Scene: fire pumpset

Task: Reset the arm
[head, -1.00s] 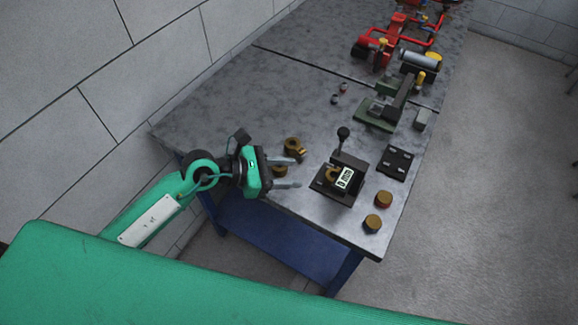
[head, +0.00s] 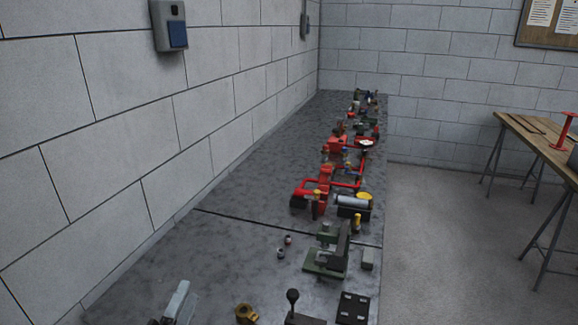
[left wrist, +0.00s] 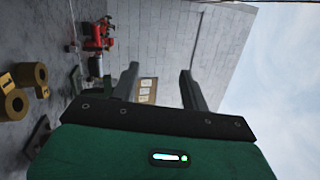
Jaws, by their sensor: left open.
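My left gripper (head: 178,304) shows only in part at the bottom left of the head view, in front of the near part of the table. In the left wrist view my left gripper (left wrist: 158,74) has its two dark fingers wide apart with nothing between them. The fingers point toward the grey block wall and a board with papers (left wrist: 147,91). My right gripper is in neither view now.
The long grey table (head: 225,250) runs along the block wall. A brass fitting (head: 245,314), a black-knobbed lever (head: 292,298), a green fixture (head: 326,258) and a red pump assembly (head: 325,182) stand on it. A wooden table (head: 540,140) stands at right.

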